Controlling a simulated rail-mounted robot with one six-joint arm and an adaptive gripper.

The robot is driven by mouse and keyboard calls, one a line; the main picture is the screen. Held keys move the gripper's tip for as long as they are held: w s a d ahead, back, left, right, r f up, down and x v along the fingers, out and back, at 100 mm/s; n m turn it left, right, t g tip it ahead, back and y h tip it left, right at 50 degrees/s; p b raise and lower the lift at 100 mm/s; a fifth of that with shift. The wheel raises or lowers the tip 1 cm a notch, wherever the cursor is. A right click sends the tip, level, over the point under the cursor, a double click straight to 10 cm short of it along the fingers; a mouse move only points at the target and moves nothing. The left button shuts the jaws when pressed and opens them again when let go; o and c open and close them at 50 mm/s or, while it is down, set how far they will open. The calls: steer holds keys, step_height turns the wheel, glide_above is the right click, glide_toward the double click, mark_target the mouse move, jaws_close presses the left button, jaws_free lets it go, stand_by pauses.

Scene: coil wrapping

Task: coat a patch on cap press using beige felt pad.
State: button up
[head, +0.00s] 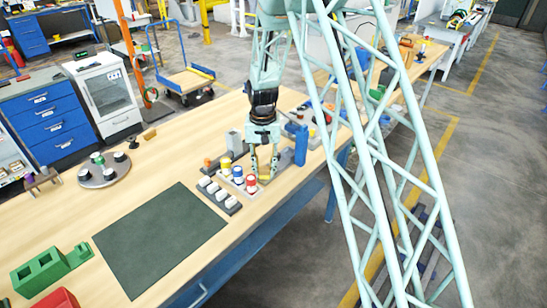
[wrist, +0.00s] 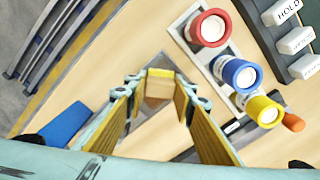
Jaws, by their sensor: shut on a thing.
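My gripper (head: 263,168) is over the wooden bench, pointing down beside a tray of coloured pots. In the wrist view its two yellow-lined fingers (wrist: 158,80) are closed on a small beige block, which looks like the beige felt pad (wrist: 159,90). The pad's lower edge is close to the bench top; I cannot tell whether it touches. In the head view the pad (head: 264,179) is small and partly hidden by the fingers. I cannot tell which thing on the bench is the cap press.
Red, blue and yellow pots stand in a pale tray (wrist: 200,58) beside my gripper. A dark rack (wrist: 262,25) holds several white labelled blocks. A dark green mat (head: 160,237) lies bare to the left.

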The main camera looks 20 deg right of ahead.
mark_target(271, 179)
steer(key=s+d, duration=0.1)
steer(key=s, duration=0.1)
steer(key=shift+s+d+b, duration=0.4)
step_height(271, 179, up, 8)
steer(key=p, duration=0.3)
steer(key=shift+w+r, duration=0.1)
stand_by(0.5)
